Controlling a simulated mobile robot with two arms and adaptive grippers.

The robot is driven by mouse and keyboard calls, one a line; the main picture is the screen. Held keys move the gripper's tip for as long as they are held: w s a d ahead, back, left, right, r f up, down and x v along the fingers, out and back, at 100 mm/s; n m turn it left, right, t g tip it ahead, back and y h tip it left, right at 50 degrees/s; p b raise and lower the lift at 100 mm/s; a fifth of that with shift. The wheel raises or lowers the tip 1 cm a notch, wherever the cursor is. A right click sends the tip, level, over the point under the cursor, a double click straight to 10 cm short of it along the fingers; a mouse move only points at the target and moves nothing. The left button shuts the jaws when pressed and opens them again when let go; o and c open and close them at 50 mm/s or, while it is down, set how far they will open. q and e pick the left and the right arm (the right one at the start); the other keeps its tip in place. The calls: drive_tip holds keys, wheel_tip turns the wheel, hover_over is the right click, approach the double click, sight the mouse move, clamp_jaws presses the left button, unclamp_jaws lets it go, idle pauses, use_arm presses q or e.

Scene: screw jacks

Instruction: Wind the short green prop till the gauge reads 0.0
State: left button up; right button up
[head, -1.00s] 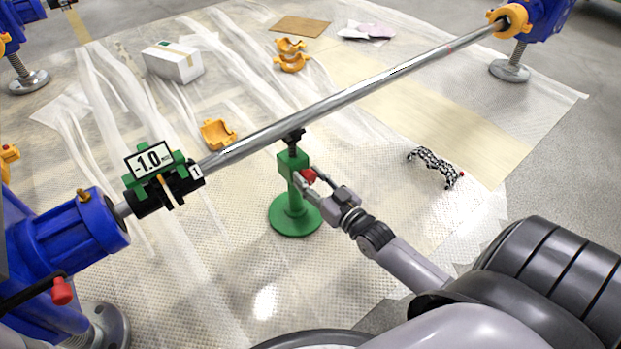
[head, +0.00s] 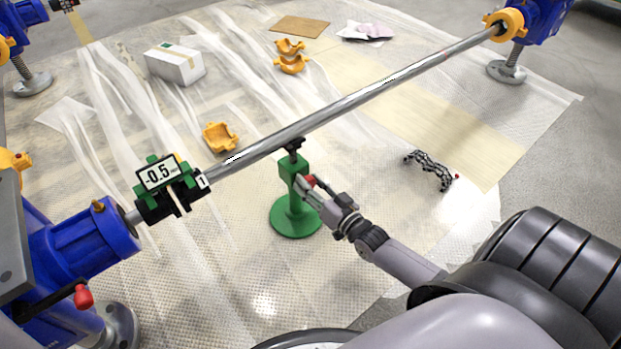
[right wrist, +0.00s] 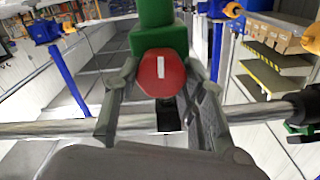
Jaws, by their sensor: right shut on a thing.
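The short green prop (head: 294,215) stands upright on the sheeted floor, its black top under the long steel shaft (head: 350,99). My right gripper (head: 309,184) is at the prop's side, shut on its red knob. In the right wrist view the red knob (right wrist: 162,74), with a white mark standing upright, sits between the two fingers (right wrist: 163,90), in front of the green body (right wrist: 158,35). The gauge (head: 159,174), in a green and black clamp near the shaft's left end, reads -0.5. My left gripper is not in view.
Blue stands hold the shaft at the left (head: 80,240) and the far right (head: 532,18). Orange half shells (head: 220,136), a white box (head: 175,63) and a black-and-white chain-like piece (head: 430,170) lie on the sheeting. The floor around the prop's base is clear.

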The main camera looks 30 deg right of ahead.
drive_tip(key=o, duration=1.2)
drive_tip(key=s, duration=0.8)
drive_tip(key=s+d, duration=0.1)
drive_tip(key=s, duration=0.3)
idle(1.2)
